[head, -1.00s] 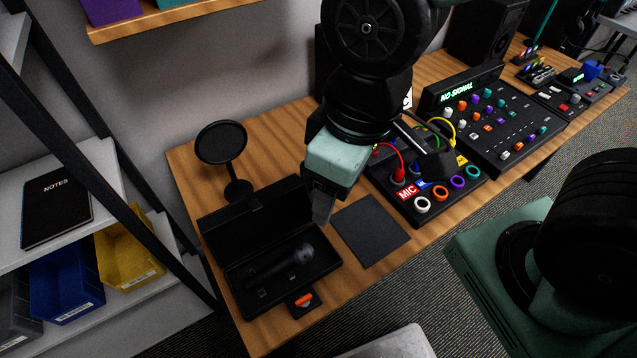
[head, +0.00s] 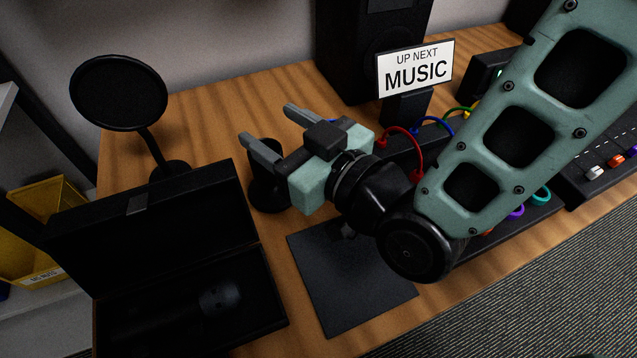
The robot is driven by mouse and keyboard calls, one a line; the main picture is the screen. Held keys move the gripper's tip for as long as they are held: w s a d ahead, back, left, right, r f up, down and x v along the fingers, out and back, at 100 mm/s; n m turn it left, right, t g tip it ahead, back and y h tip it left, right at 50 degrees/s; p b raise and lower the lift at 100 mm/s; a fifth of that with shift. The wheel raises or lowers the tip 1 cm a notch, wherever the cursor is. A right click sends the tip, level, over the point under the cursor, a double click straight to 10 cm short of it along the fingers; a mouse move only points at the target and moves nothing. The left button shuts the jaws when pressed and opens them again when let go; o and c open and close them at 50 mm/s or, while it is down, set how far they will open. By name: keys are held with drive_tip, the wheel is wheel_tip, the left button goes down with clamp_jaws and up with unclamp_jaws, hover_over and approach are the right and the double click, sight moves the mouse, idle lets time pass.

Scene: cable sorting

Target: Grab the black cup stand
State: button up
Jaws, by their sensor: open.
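The black cup stand (head: 268,190) is a dark, waisted piece standing upright on the wooden table, just right of the open black case. My gripper (head: 266,123) is open, its two grey fingers pointing left and toward the back wall. The nearer finger and the pale green gripper body overlap the top and right side of the stand in the picture, hiding part of it. Nothing shows between the fingers. I cannot tell the height gap between fingers and stand, or whether they touch.
The open case (head: 262,305) holds a dark microphone (head: 222,298). A round pop filter (head: 118,93) stands behind it. A black mat (head: 335,300) lies in front of my gripper. A "MUSIC" sign (head: 416,70), a speaker (head: 365,45) and a red cable (head: 402,140) are to the right.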

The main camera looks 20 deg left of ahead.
sight(269, 173)
drive_tip(key=f, duration=0.2)
drive_tip(key=w+f, duration=0.1)
drive_tip(key=f, duration=0.2)
drive_tip(key=a+f+b, duration=0.1)
drive_tip(key=f, duration=0.2)
drive_tip(key=shift+w, duration=0.15)
drive_tip(key=shift+x, duration=2.9)
drive_tip(key=shift+c, duration=0.4)
drive_tip(key=shift+r, duration=0.1)
clamp_jaws()
